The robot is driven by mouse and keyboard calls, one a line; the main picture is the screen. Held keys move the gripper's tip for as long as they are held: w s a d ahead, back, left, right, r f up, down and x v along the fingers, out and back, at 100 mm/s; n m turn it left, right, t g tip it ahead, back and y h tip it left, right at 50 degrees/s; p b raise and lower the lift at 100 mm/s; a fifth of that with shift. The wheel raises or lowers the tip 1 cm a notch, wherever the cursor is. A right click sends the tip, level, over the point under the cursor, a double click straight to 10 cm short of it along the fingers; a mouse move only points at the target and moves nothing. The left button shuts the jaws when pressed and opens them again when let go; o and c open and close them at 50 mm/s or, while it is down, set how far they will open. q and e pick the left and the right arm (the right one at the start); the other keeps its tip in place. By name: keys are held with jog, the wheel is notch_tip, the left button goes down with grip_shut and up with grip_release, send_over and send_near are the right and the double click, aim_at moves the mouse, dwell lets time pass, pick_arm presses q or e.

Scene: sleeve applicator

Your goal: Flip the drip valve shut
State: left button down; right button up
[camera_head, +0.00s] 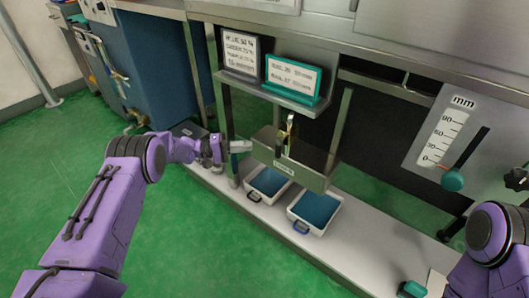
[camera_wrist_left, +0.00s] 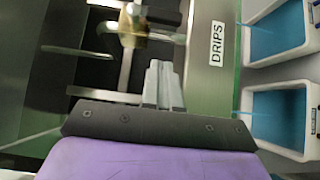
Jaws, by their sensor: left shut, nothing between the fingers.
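The drip valve (camera_head: 288,130) is a small brass fitting with a lever, standing above a metal trough labelled DRIPS (camera_head: 316,181). In the head view its lever looks roughly upright; its exact setting is too small to tell. In the left wrist view the brass valve (camera_wrist_left: 131,28) is blurred at the upper left, beyond my fingertips. My left gripper (camera_head: 241,146) is shut and empty, just left of the trough and apart from the valve. Its closed fingers (camera_wrist_left: 163,80) point toward the valve area in the wrist view. My right arm shows at the lower right, but its gripper is not visible.
Two white trays with blue inside, a left one (camera_head: 251,193) and a right one (camera_head: 297,224), sit below the trough. Two sign boards (camera_head: 241,52) (camera_head: 293,78) stand on a shelf above. A mm gauge panel (camera_head: 436,140) with a teal knob (camera_head: 452,181) is at right.

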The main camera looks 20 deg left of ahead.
aim_at(279, 147)
pick_arm(q)
jog(key=d, duration=0.7)
jog(key=shift+w+b, duration=0.15)
jog(key=shift+b, duration=0.15)
jog(key=shift+d+f, duration=0.1)
jog(key=shift+d, duration=0.05)
